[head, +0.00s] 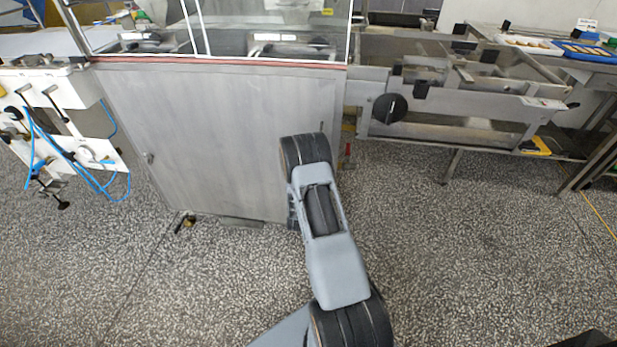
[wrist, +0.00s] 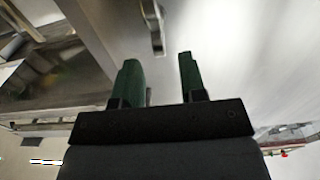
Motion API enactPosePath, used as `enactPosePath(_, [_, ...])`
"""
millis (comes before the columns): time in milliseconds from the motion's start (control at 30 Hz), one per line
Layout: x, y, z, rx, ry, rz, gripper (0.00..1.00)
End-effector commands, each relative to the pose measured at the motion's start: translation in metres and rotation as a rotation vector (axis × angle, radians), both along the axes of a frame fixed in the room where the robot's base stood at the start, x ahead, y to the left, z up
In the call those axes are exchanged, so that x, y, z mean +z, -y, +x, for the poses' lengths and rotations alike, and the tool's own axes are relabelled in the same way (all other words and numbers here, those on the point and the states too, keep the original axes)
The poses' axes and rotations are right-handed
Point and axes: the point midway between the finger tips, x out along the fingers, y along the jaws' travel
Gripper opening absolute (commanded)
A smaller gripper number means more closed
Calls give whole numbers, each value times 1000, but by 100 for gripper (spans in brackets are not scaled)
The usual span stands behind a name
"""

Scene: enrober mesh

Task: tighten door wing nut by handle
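The grey metal cabinet door (head: 215,130) is at the centre-left in the head view, closed, below a glazed top. In the wrist view my gripper (wrist: 158,58) shows two green fingers standing apart with a gap between them. A small elongated metal fitting (wrist: 154,25) shows beyond the fingertips, beside a panel edge; I cannot tell if it is the wing nut or its handle. A narrow grey piece shows between the fingers near their base, unclear. In the head view my arm reaches to the door's right edge and hides my gripper.
A conveyor frame (head: 450,125) with a round black knob (head: 390,108) stands right of the cabinet. A white unit (head: 70,90) with blue hoses is at the left. A small dark object (head: 185,223) lies at the cabinet's foot. The speckled floor in front is mostly clear.

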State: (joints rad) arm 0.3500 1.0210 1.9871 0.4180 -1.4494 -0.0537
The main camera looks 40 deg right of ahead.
Motion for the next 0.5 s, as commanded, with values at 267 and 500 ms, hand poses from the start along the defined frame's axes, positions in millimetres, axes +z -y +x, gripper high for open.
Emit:
enactPosePath(267, [-1,17,18,0,0,0,38])
enactPosePath(500, [0,20,21,1,-2,1,38])
